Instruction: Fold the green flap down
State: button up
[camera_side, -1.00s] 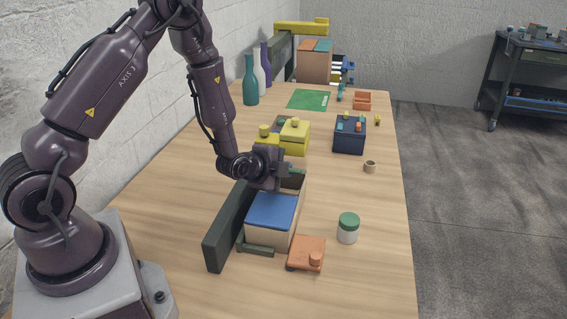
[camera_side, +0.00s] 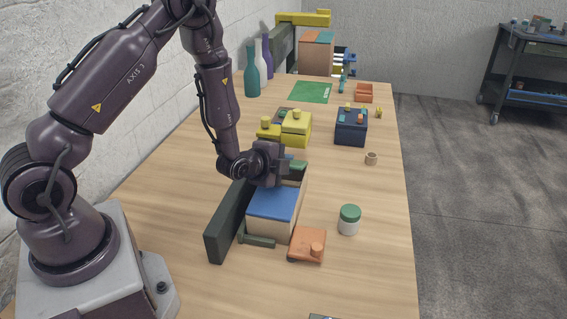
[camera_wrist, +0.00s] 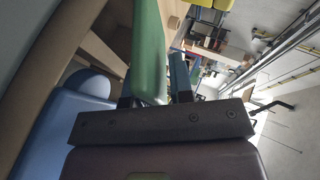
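The box (camera_side: 272,226) has a blue flap (camera_side: 273,202) lying flat over its near part, also seen in the wrist view (camera_wrist: 75,110). The green flap (camera_wrist: 147,45) stands edge-on in the wrist view, between the two fingers of my gripper (camera_wrist: 152,85). It lies close to the left finger, and a gap shows between it and the right finger. In the side view my gripper (camera_side: 282,165) is at the far end of the box. Only a small green part of the flap (camera_side: 297,164) shows there; the wrist hides the rest and the fingertips.
A dark green fence (camera_side: 229,222) runs along the box's left side. An orange block with a knob (camera_side: 307,247) and a green-lidded jar (camera_side: 349,221) stand nearby. Yellow boxes (camera_side: 296,130) and a navy box (camera_side: 351,128) stand beyond. The right table edge is mostly clear.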

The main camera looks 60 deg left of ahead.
jog(key=v, duration=0.7)
jog(key=shift+s+d+r, duration=0.1)
jog(key=shift+s, duration=0.1)
jog(key=s+d+r+n+g+h, duration=0.1)
jog(key=d+r+n+h, duration=0.15)
jog(key=r, duration=0.45)
jog(key=s+d+r+n+g+h, duration=0.1)
jog(key=s+d+r+n+g, duration=0.2)
jog(key=r, duration=0.4)
jog(key=s+d+r+n+g, duration=0.2)
jog(key=s+r+n, duration=0.4)
jog(key=s, duration=0.7)
notch_tip(320, 180, up, 2)
jog(key=shift+d+r, duration=0.2)
jog(key=shift+d, duration=0.1)
